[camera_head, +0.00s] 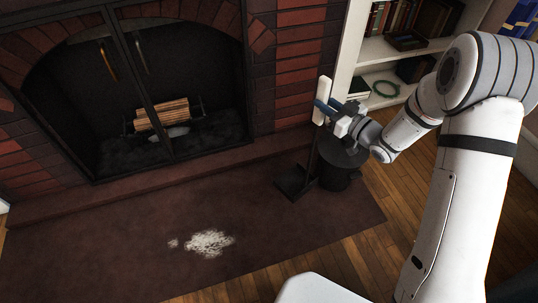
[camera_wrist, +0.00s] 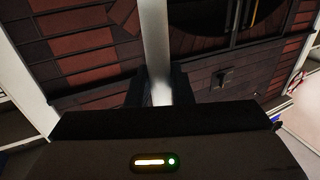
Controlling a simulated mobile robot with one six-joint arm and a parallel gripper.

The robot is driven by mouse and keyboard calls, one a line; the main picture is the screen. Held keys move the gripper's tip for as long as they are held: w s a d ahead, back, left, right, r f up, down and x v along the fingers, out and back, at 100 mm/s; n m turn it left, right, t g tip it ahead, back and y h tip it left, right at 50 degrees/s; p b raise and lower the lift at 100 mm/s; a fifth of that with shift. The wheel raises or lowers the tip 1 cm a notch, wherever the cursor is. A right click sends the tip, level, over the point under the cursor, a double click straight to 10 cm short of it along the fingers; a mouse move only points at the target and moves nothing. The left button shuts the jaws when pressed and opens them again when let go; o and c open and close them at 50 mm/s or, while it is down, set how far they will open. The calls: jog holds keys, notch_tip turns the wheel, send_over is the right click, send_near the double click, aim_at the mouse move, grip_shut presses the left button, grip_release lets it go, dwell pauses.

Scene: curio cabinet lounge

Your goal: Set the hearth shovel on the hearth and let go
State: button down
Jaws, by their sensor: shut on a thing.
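The hearth shovel has a pale handle (camera_head: 322,92), a thin dark shaft and a flat dark pan (camera_head: 294,183). My gripper (camera_head: 326,109) is shut on the handle and holds the shovel upright, pan down. In the wrist view the pale handle (camera_wrist: 155,45) stands between the two dark fingers. The hearth (camera_head: 110,245) is a dark reddish-brown surface before the fireplace. The pan is over its right part, near a raised ledge; I cannot tell whether it touches the surface.
A dark bucket (camera_head: 341,168) stands close behind and right of the shovel. A pale ash patch (camera_head: 209,242) lies mid-hearth. The fireplace (camera_head: 165,85) holds logs (camera_head: 161,114). A white bookshelf (camera_head: 346,50) is at right. The hearth's left part is clear.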

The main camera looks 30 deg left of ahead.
aim_at(316, 126)
jog(key=f+b, duration=0.1)
jog(key=f, duration=0.3)
jog(key=f+b, duration=0.1)
jog(key=f, duration=0.1)
jog(key=shift+s+a+f+b, duration=0.15)
jog(key=shift+a+f+b, duration=0.05)
jog(key=shift+a+b, duration=0.15)
jog(key=shift+f+b, duration=0.7)
jog(key=shift+f, duration=1.15)
jog(key=c, duration=1.3)
grip_release()
